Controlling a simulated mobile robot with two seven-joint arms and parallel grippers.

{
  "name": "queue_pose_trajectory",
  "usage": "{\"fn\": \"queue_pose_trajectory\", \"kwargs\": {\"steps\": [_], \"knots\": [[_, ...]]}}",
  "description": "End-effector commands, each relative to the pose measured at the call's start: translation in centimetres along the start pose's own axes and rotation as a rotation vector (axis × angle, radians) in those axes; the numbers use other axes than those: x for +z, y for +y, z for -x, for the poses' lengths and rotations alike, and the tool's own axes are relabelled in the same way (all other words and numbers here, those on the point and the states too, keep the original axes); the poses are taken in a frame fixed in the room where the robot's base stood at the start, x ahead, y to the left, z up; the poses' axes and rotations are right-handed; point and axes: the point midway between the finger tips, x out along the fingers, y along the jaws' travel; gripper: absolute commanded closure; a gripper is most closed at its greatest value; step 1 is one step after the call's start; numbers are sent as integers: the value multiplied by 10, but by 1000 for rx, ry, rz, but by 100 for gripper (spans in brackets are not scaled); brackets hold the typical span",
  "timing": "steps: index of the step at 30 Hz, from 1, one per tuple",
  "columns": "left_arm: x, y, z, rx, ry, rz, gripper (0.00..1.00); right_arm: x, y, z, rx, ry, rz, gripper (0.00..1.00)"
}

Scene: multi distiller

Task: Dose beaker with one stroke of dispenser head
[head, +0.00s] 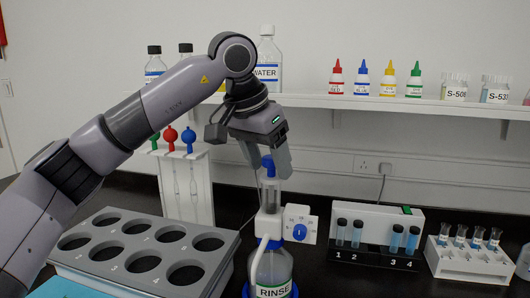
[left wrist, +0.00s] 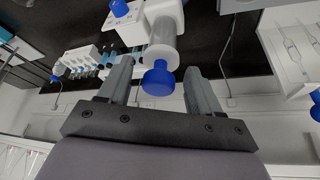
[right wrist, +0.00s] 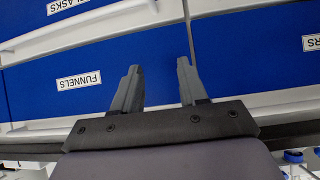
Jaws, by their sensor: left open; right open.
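The dispenser stands on a clear bottle labelled RINSE (head: 272,268) at the bottom middle of the head view. It has a white body with a dial plate and blue knob (head: 300,232), and a clear cylinder topped by a blue head (head: 268,165). My left gripper (head: 271,155) is open and points down at the blue head. In the left wrist view the blue head (left wrist: 158,80) lies between the two spread fingers, with a gap on each side. My right gripper (right wrist: 158,70) is open and empty, away from the bench. I cannot make out a beaker.
A grey rack with round holes (head: 118,273) is at the left, with a white pipette stand (head: 203,200) behind. Tube holders (head: 373,232) and a white vial rack (head: 470,268) stand right. A shelf (head: 440,103) holds bottles. Blue drawer fronts (right wrist: 110,50) face the right wrist.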

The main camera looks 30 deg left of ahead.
Motion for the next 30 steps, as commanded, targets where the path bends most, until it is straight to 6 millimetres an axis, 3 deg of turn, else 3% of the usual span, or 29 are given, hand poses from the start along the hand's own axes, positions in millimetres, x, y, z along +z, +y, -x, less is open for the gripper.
{"fn": "queue_pose_trajectory", "kwargs": {"steps": [4, 9, 30], "knots": [[0, 0, 0, 0, 0, 0, 39, -1, 0, 0, 0, 2, 0, 57], [0, 0, 0, 0, 0, 0, 92, -1, 0, -1, 0, 3, 0, 57], [-5, 0, 13, 0, 0, 1, 92, -15, 0, 9, 0, 4, 0, 57]]}}
